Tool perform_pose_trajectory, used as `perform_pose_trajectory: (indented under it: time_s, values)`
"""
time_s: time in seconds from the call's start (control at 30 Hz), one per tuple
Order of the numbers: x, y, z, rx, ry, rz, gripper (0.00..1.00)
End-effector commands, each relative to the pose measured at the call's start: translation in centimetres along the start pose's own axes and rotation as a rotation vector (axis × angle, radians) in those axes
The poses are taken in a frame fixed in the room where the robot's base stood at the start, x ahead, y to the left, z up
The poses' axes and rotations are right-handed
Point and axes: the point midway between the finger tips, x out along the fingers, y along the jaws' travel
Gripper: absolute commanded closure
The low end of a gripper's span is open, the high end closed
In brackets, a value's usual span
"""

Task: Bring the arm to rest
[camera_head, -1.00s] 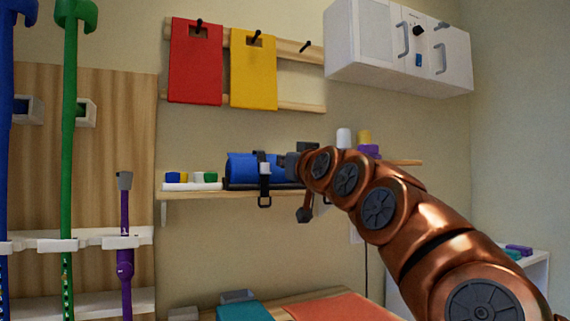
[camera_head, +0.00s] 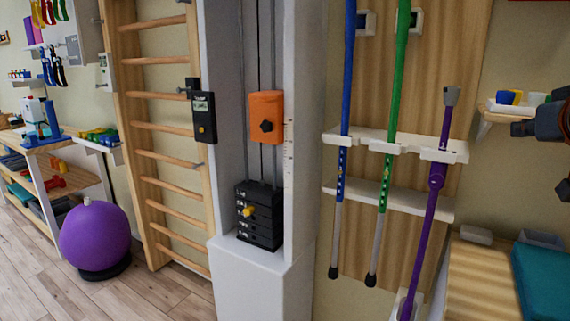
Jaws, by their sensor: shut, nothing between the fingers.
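My gripper (camera_head: 524,129) shows only in part at the right edge of the head view, as dark grey and black pieces. It is shut, with nothing seen between its fingers. The rest of my arm is outside the frame.
A purple crutch (camera_head: 437,176), a green cane (camera_head: 395,110) and a blue cane (camera_head: 346,100) hang on a white rack left of my gripper. A pulley weight column (camera_head: 262,285), wall bars (camera_head: 160,125) and a purple ball (camera_head: 95,237) stand further left. A teal mat (camera_head: 545,280) lies below my gripper.

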Motion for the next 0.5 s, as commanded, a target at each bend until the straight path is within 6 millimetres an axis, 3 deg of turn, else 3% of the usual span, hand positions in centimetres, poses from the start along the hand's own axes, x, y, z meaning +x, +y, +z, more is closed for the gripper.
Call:
perform_pose_trajectory:
  time_s: [0.03, 0.2, 0.37, 0.5]
  values:
    - [0.0, -2.5, 0.1, -0.013, -0.069, -0.038, 1.00]
    - [-0.2, -9.0, 4.5, -0.046, -0.290, -0.132, 1.00]
    - [-2.3, -13.6, 9.1, -0.077, -0.503, -0.190, 1.00]
    - [-5.5, -16.4, 13.2, -0.103, -0.693, -0.218, 1.00]
